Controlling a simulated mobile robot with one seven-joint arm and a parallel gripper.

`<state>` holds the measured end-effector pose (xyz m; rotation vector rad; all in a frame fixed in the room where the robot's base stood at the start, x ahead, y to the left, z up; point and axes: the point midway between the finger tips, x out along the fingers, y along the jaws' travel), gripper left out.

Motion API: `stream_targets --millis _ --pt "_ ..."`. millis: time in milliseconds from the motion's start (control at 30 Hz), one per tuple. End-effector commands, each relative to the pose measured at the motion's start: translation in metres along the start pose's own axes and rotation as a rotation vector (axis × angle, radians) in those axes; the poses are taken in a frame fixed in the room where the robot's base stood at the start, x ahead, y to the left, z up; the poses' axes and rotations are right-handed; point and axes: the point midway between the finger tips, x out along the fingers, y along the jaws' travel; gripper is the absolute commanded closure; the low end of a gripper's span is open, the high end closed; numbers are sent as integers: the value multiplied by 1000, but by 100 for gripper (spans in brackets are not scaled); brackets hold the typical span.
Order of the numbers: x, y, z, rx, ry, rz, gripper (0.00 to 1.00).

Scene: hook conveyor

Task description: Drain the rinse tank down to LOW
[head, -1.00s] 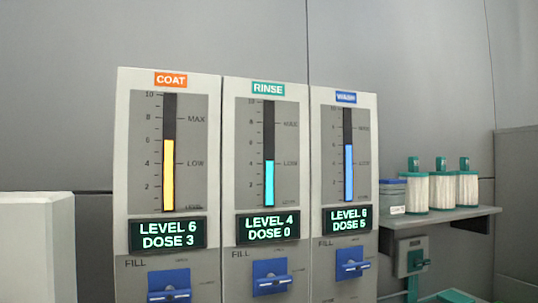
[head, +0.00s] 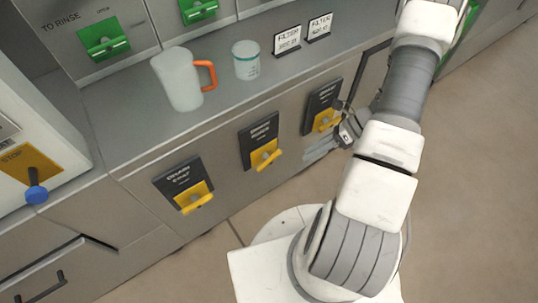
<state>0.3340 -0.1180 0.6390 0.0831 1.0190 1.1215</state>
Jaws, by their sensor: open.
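Three drain valves with black label plates and yellow handles sit on the grey front panel: a left one (head: 196,198), a middle one (head: 267,155) and a right one (head: 326,119). The left label reads DRAIN; the tank names on the plates are too small to read. My gripper (head: 343,135) is open and empty beside the right valve's handle, to its lower right. I cannot tell whether it touches the handle. The level gauges are outside the present view.
A frosted jug (head: 178,82) with an orange handle and a white jar (head: 246,62) stand on the ledge. Two FILTER signs (head: 287,39) stand further right. A STOP panel (head: 30,165) with a blue knob is at left.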

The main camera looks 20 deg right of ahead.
Motion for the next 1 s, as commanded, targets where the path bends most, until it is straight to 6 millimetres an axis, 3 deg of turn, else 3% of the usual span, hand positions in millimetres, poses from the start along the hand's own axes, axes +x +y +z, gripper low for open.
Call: stream_targets --millis 300,500,767,1000 --pt "-3 8 80 -737 420 21 50" --pt "-4 15 112 -994 542 39 50" --pt "11 12 109 -1042 564 46 50" --pt "55 0 85 -1038 563 47 50"
